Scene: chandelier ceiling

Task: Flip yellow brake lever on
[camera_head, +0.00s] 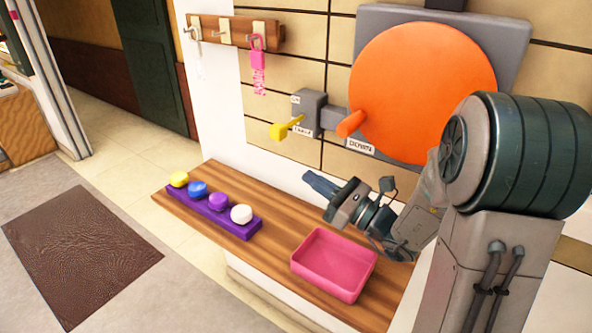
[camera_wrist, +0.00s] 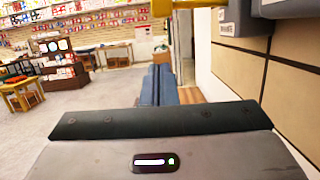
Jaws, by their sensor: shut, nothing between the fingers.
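The yellow brake lever (camera_head: 282,130) sticks out from a small grey box (camera_head: 307,108) on the tiled wall, its end to the lower left. My gripper (camera_head: 308,178) is shut and empty, below and a little right of the lever, apart from it. In the wrist view, my shut fingers (camera_wrist: 165,84) point forward. A yellow piece that looks like the lever (camera_wrist: 190,4) shows at the top edge above them, mostly cut off. The grey box (camera_wrist: 236,22) is at the upper right there.
A large orange disc (camera_head: 425,90) with an orange handle (camera_head: 351,123) is right of the lever. Below is a wooden shelf (camera_head: 270,250) with a pink tray (camera_head: 334,262) and a purple strip of colored buttons (camera_head: 208,211).

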